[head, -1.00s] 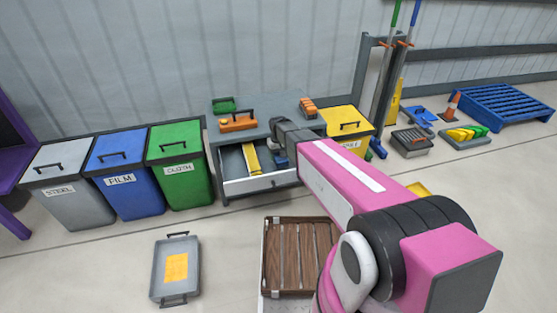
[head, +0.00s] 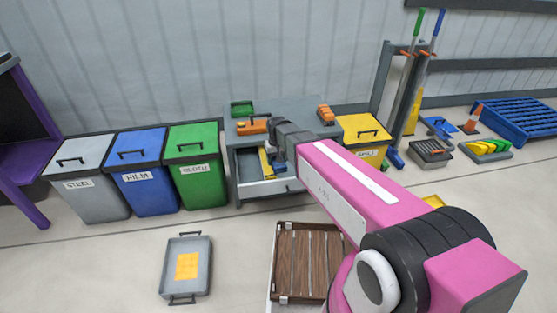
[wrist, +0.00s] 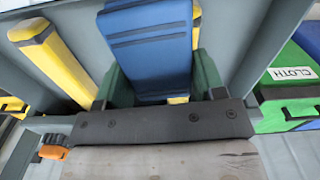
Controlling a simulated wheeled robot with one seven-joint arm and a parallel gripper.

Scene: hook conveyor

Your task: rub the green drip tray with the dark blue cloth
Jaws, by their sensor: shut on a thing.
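The green drip tray (head: 243,108) lies on the back left of the grey bench top. My gripper (wrist: 163,82) is shut on the dark blue cloth (wrist: 150,45), which shows as a ridged blue pad between two dark green fingers in the wrist view. In the head view my gripper hangs over the bench front, above the open drawer (head: 272,188), in front and to the right of the tray. It is apart from the tray. The fingertips are hidden behind the hand in the head view.
An orange case (head: 252,126) sits in front of the tray, and another orange item (head: 325,115) lies at the bench's right. The drawer holds a yellow item (head: 265,163). Steel, film and cloth bins (head: 196,170) stand left, a yellow bin (head: 364,135) right.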

